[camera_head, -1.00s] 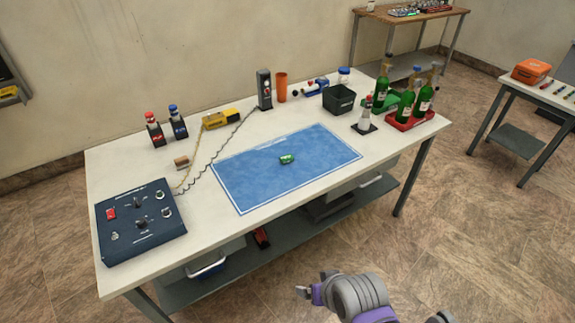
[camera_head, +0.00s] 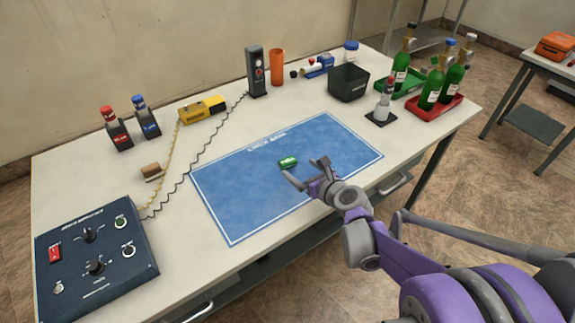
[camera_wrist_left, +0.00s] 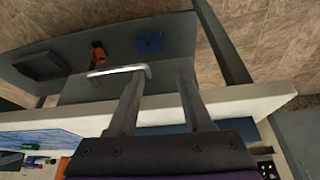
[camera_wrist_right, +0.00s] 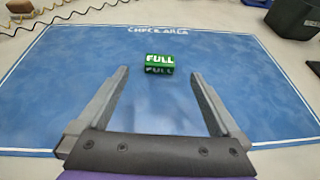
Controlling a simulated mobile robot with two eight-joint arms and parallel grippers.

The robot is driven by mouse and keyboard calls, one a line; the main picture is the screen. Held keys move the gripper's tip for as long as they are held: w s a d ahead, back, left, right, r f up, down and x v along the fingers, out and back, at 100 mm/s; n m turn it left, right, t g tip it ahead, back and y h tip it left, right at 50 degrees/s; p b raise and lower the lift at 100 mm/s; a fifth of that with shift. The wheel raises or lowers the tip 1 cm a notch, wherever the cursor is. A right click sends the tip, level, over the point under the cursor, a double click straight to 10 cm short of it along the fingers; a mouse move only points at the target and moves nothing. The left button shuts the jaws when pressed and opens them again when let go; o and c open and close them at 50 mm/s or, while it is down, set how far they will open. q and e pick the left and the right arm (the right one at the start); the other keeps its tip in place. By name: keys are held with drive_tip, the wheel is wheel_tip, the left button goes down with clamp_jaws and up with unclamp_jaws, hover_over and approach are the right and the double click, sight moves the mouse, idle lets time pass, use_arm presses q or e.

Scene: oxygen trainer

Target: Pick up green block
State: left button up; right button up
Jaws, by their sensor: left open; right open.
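The green block (camera_head: 288,162), marked FULL, lies on the blue mat (camera_head: 235,205) labelled check area. My right gripper (camera_head: 306,173) is open and empty over the mat, just beside the block on its near right side. In the right wrist view the block (camera_wrist_right: 159,64) lies ahead of the two spread fingers (camera_wrist_right: 157,88), roughly midway between them and beyond their tips. My left gripper (camera_wrist_left: 158,80) is open and empty in its wrist view, near the table edge; it does not show in the head view.
A control box (camera_head: 95,255) stands at the left of the table. A dark bin (camera_head: 348,83), a small bottle on a stand (camera_head: 384,102) and a red tray (camera_head: 436,110) with green bottles stand at the right. The mat around the block is clear.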

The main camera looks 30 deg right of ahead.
sight(288, 161)
drive_tip(key=b+x, duration=0.1)
drive_tip(key=x, duration=0.7)
drive_tip(key=shift+f, duration=0.1)
drive_tip(key=shift+s, duration=0.1)
drive_tip(key=shift+c, duration=0.2)
drive_tip(key=c, duration=1.4)
